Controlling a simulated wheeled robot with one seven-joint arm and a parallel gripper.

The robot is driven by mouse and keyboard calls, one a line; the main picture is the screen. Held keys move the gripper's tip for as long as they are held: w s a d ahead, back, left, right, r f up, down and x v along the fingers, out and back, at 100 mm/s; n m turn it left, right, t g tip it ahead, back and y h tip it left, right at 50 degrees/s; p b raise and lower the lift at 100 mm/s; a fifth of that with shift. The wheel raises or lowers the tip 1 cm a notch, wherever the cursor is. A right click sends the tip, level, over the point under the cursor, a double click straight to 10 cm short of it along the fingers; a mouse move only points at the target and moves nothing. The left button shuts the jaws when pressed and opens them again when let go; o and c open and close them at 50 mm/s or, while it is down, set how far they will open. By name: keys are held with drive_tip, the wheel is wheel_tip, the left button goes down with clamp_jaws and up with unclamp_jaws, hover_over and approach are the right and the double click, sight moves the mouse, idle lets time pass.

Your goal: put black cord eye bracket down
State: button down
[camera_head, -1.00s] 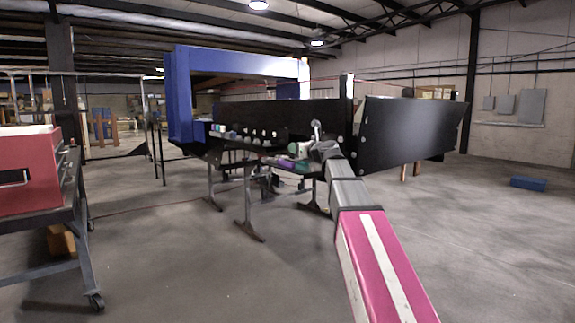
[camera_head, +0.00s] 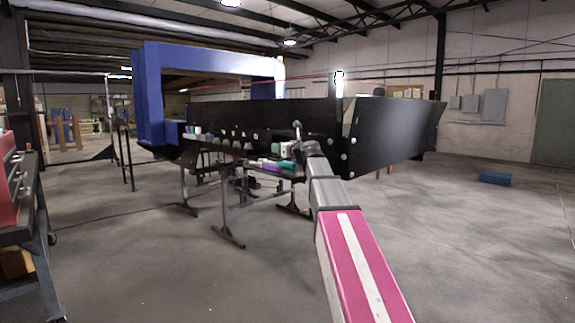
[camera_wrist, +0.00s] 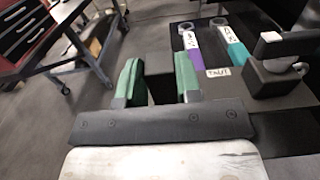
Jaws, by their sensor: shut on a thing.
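My gripper (camera_wrist: 159,82) shows in the wrist view with its two green fingers apart, shut on a dark thing between them. That thing is taken to be the black cord eye bracket (camera_wrist: 163,88); only a plain dark patch of it shows, and its shape is hard to tell. In the head view my gripper (camera_head: 286,149) is small, beside the black conveyor (camera_head: 390,130), and the bracket cannot be made out there. In the wrist view the fingers are left of a dark shelf (camera_wrist: 215,95); I cannot tell whether the bracket touches it.
A purple piece (camera_wrist: 193,56) and a teal piece (camera_wrist: 238,55) lie on the shelf, near a white label (camera_wrist: 218,72). A black block (camera_wrist: 275,80) stands at right. A red tool cart (camera_wrist: 25,35) is at left. The floor between is clear.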

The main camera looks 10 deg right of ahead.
drive_tip(key=d+f, duration=0.1)
drive_tip(key=w+d+f, duration=0.1)
drive_tip(key=d, duration=0.1)
drive_tip(key=w+d+f, duration=0.1)
drive_tip(key=shift+d, duration=0.25)
drive_tip(key=shift+f, duration=1.95)
drive_tip(key=shift+f, duration=0.1)
drive_tip(key=c, duration=0.8)
unclamp_jaws()
drive_tip(key=shift+s+d, duration=0.15)
drive_tip(key=shift+s, duration=0.1)
drive_tip(key=v, duration=1.1)
drive_tip(key=shift+s+d, duration=0.15)
drive_tip(key=shift+s, duration=0.1)
